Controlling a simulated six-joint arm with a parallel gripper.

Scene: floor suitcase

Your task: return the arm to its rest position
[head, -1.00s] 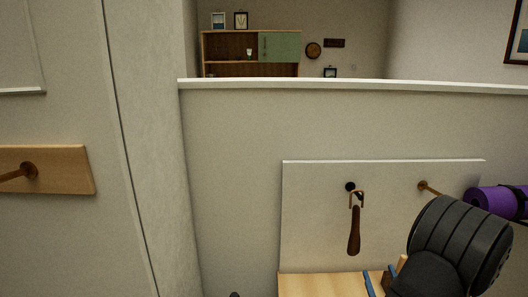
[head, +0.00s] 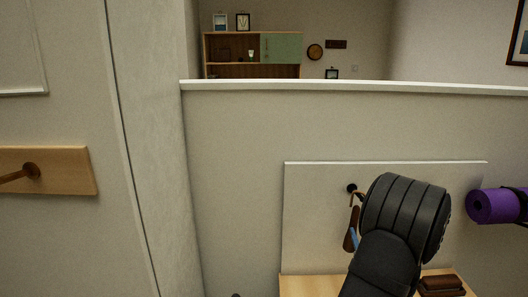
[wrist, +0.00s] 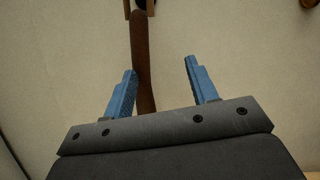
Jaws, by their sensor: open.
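My gripper (wrist: 160,66) shows two blue fingers spread apart, with nothing held between them. In the head view my dark arm covers most of it, and only a bit of a blue finger (head: 354,238) shows. A brown wooden shoehorn (head: 350,228) hangs from a black-based hook (head: 352,188) on the pale wall board (head: 315,215), partly hidden by my arm. In the wrist view the shoehorn (wrist: 141,45) hangs ahead of my fingers, its lower end passing behind the left finger. I cannot tell whether they touch.
A wooden bench top (head: 308,285) lies below the board, with a brown leather-like item (head: 442,284) on it. A purple rolled mat (head: 493,206) is at the right. A wooden peg rail (head: 60,170) is at the left. A low wall (head: 235,150) stands behind; the space at left centre is clear.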

